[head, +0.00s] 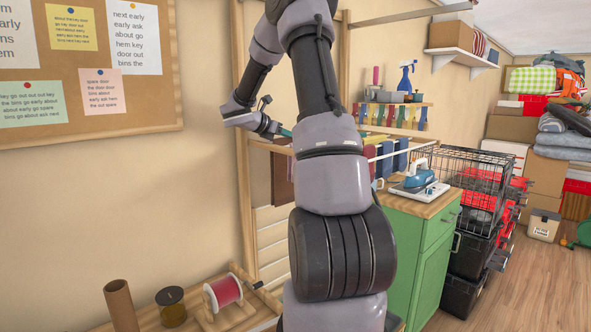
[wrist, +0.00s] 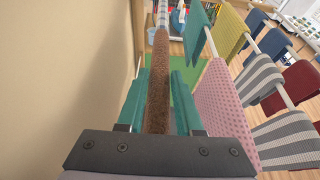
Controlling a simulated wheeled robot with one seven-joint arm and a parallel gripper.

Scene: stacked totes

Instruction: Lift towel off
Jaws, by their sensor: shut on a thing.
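A brown towel (wrist: 157,85) runs lengthwise between the two teal fingers of my gripper (wrist: 160,76) in the wrist view. The fingers lie one on each side of it and are shut on it. A pale rail (wrist: 163,14) continues past the towel's far end; I cannot tell whether the towel still rests on it. In the head view the brown towel (head: 282,178) hangs beside the wooden rack, left of my arm. My gripper (head: 284,132) is at its top, small and partly hidden behind my arm.
Right of my gripper, other rails hold a pink towel (wrist: 222,108), a green towel (wrist: 198,32), a yellow towel (wrist: 231,35) and striped ones. The wall (wrist: 60,80) is close on the left. A green cabinet (head: 418,255) bears an iron (head: 417,175).

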